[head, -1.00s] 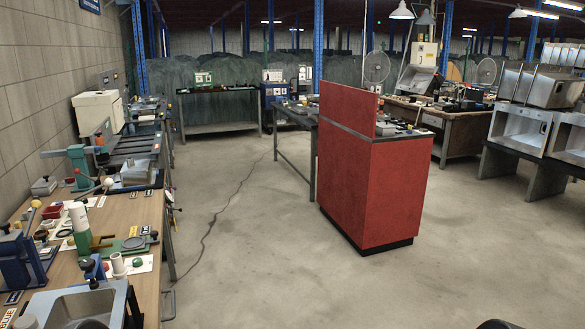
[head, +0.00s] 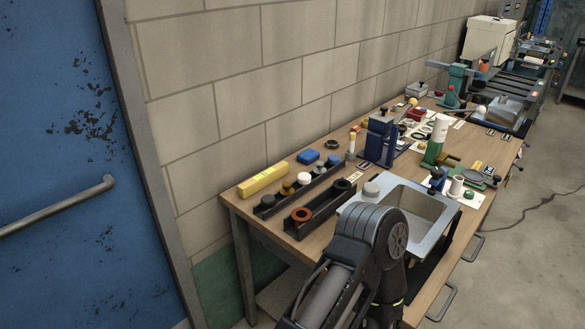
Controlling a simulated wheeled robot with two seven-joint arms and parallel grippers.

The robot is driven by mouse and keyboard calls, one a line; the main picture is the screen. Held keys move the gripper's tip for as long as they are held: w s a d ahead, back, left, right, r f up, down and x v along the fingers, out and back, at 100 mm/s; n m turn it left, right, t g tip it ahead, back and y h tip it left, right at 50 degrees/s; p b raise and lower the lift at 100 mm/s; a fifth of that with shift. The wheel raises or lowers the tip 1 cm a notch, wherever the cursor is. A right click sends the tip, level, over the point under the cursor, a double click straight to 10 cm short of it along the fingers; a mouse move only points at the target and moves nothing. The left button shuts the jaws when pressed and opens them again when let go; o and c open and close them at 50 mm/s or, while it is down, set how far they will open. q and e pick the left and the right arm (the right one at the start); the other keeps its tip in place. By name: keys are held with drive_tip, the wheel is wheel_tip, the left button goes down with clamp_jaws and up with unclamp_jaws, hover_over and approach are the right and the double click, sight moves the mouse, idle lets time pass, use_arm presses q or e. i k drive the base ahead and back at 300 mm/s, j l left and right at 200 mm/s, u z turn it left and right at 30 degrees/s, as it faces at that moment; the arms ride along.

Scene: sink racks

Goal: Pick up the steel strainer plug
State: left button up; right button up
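Two dark racks stand on the wooden bench left of the steel sink (head: 431,213). The back rack (head: 279,206) holds several small round plugs, among them a dark one (head: 267,200), a bronze one (head: 287,188) and a whitish one (head: 303,178). The front rack (head: 322,215) holds an orange-brown ring (head: 301,214) and a dark round piece (head: 342,186). A grey round cap (head: 371,190) shows at the sink's back left corner. I cannot tell which piece is the steel strainer plug. My dark arm rises in front of the sink; neither gripper can be made out.
A blue press (head: 379,140) stands behind the sink. A blue door (head: 60,180) is at left. Open floor lies at right.

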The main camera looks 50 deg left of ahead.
sight(319, 169)
drive_tip(key=u, duration=1.65)
